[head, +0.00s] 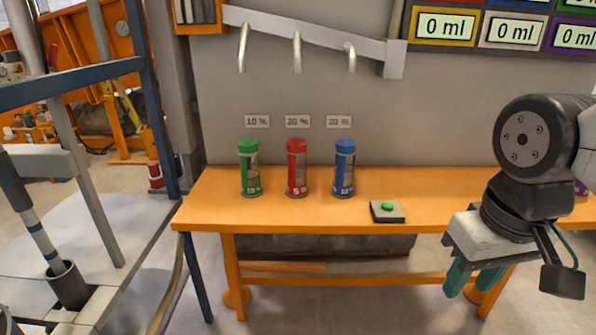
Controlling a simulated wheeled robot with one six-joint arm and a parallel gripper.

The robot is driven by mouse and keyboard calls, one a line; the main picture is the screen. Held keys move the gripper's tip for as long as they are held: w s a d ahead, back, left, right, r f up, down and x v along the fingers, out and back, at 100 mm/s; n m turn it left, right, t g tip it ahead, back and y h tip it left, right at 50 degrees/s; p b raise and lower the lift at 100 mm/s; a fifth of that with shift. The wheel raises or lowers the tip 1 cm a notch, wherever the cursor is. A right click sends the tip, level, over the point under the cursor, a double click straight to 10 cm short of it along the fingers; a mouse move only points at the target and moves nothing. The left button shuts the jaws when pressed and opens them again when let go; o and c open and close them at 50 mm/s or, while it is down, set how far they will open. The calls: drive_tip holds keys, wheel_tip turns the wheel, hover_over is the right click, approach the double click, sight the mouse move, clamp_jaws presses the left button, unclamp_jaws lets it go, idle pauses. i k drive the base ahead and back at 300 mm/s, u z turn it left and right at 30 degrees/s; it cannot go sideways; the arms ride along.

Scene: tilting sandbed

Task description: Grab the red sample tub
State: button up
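The red sample tub (297,168) stands upright on the orange table (400,190). It is between a green tub (249,168) and a blue tub (343,168), with gaps on both sides. A label reading 20 % is on the wall above it. My gripper (472,281) is at the lower right, in front of the table's edge and well to the right of the tubs. Its two green fingers point down and stand apart, with nothing seen between them.
A small box with a green button (387,210) sits on the table right of the blue tub. Hooked metal spouts (297,52) hang on the wall above the tubs. A blue metal frame (150,95) rises at the left. The table in front of the tubs is clear.

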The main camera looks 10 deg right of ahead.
sight(296, 148)
drive_tip(key=k, duration=0.5)
drive_tip(key=u, duration=1.75)
drive_tip(key=i, duration=1.1)
drive_tip(key=z, duration=2.05)
